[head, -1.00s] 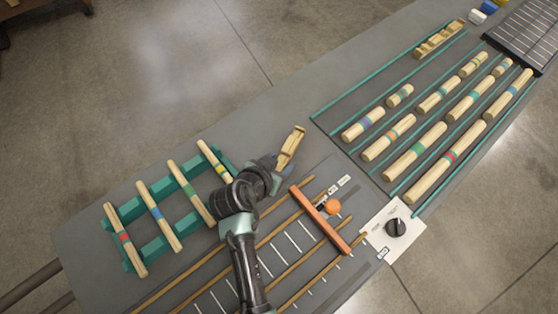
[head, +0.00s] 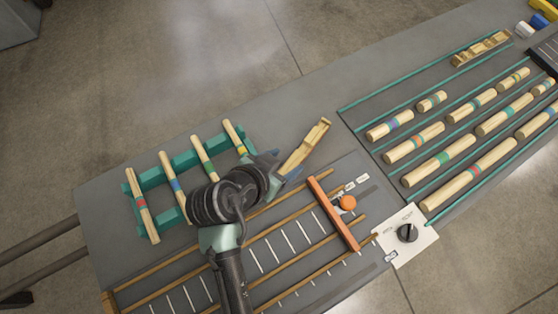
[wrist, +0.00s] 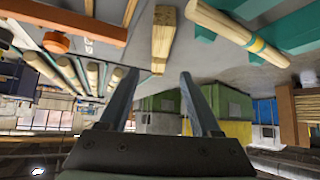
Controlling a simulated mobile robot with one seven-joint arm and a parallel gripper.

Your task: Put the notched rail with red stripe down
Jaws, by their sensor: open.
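A pale wooden notched rail (head: 307,146) lies on the grey table, up and right of my gripper (head: 280,168) in the head view. No red stripe can be made out on it. In the wrist view the rail (wrist: 163,38) points toward my gripper (wrist: 158,76). Its near end is just beyond the gap between the fingertips. My gripper is open, with two bluish fingers spread apart and nothing between them. The arm and wrist hide part of the fingers in the head view.
A green rack (head: 183,163) with several striped rods stands left of my arm. An orange bar (head: 334,214) and orange knob (head: 348,203) are right of it, near a dial panel (head: 405,234). Another notched piece (head: 482,48) and striped rods lie in green-edged lanes at right.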

